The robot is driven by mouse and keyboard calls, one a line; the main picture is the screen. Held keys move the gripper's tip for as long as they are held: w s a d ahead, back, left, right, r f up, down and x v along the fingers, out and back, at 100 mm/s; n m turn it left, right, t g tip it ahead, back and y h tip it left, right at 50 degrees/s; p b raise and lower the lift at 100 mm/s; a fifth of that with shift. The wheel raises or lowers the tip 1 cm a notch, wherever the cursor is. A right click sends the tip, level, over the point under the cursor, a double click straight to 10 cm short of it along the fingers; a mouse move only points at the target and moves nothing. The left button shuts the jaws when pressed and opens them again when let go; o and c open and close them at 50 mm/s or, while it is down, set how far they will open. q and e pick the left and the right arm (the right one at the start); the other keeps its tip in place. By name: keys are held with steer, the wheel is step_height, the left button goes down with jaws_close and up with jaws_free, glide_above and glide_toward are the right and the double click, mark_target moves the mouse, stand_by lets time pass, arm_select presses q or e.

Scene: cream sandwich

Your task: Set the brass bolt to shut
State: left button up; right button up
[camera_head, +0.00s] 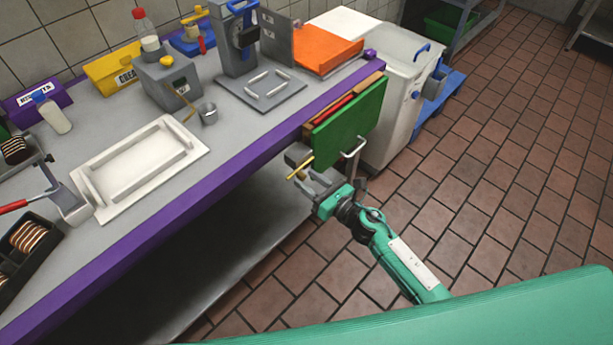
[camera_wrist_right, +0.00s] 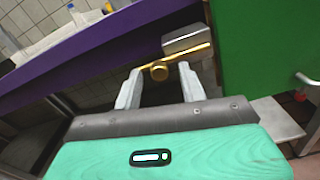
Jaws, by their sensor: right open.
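The brass bolt (camera_head: 299,171) is a thin gold rod under the table's purple edge, beside the lower left corner of the green panel (camera_head: 350,122). In the right wrist view the bolt (camera_wrist_right: 187,58) lies nearly level, with a round knob (camera_wrist_right: 159,72) at its left part. A grey metal block (camera_wrist_right: 187,39) sits just above the rod. My right gripper (camera_head: 314,184) is open, its fingers pointing at the bolt. In the wrist view the knob appears between the two fingertips (camera_wrist_right: 160,78); I cannot tell whether they touch it. My left gripper is out of view.
The purple table edge (camera_head: 215,165) runs above the gripper. A metal handle (camera_head: 353,147) sticks out from the green panel. A white bin (camera_head: 400,115) stands behind the panel. The tiled floor (camera_head: 480,220) to the right is clear.

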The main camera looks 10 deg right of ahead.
steer(key=shift+w+a, duration=0.4)
steer(key=shift+w, duration=0.05)
